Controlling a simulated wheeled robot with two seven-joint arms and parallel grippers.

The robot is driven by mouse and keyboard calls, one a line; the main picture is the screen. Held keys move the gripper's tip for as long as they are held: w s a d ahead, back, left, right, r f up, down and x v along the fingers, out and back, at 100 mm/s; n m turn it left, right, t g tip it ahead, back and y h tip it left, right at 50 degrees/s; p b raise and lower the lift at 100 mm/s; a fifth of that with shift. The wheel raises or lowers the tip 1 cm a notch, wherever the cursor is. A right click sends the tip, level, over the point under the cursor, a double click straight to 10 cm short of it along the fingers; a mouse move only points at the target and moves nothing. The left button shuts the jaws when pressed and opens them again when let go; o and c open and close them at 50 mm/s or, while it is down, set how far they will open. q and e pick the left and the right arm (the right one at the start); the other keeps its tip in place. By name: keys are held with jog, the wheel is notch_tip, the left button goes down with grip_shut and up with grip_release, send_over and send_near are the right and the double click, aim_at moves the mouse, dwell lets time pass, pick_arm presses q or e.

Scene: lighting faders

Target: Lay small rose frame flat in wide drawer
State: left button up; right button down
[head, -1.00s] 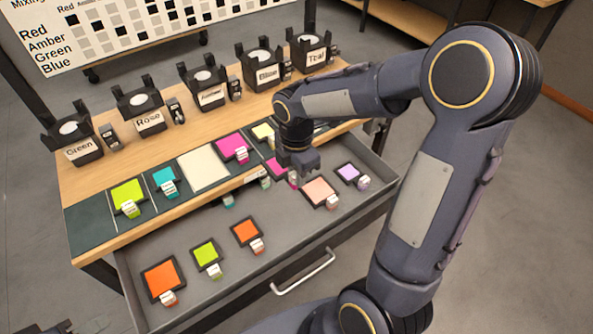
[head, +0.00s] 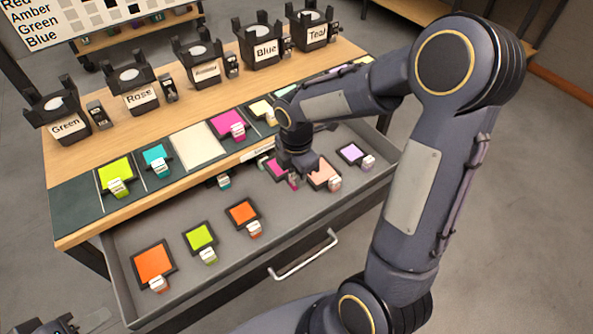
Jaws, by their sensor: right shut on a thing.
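The small rose frame (head: 276,168), a magenta square with a dark border and a pale tag, is at my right gripper (head: 298,168), low over the back right part of the wide drawer (head: 180,288). The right gripper is shut on it, and its fingers and wrist hide part of the frame. I cannot tell whether the frame touches the drawer floor. It is close beside a peach frame (head: 323,173). The drawer is pulled open. A dark part of my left gripper (head: 45,326) shows at the bottom left corner, mostly cut off.
The drawer also holds two orange frames (head: 153,262) (head: 242,213), a green frame (head: 200,237) and a lilac frame (head: 350,152). Several frames lie on the dark strip (head: 75,206) behind. Labelled lamps stand along the table (head: 80,155). Bare drawer floor shows between the frames.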

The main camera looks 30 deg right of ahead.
jog(key=shift+f+b, duration=3.1)
jog(key=shift+f, duration=1.6)
jog(key=shift+f+b, duration=0.85)
jog(key=shift+f, duration=0.5)
jog(key=c, duration=1.2)
grip_release()
jog(key=shift+o, duration=0.2)
notch_tip(320, 180, up, 8)
jog(key=p, duration=0.2)
jog(key=shift+r+p, duration=0.1)
jog(key=shift+p, duration=0.2)
notch_tip(320, 180, up, 7)
jog(key=p, duration=0.6)
jog(key=shift+f, duration=0.2)
jog(key=shift+r, duration=0.1)
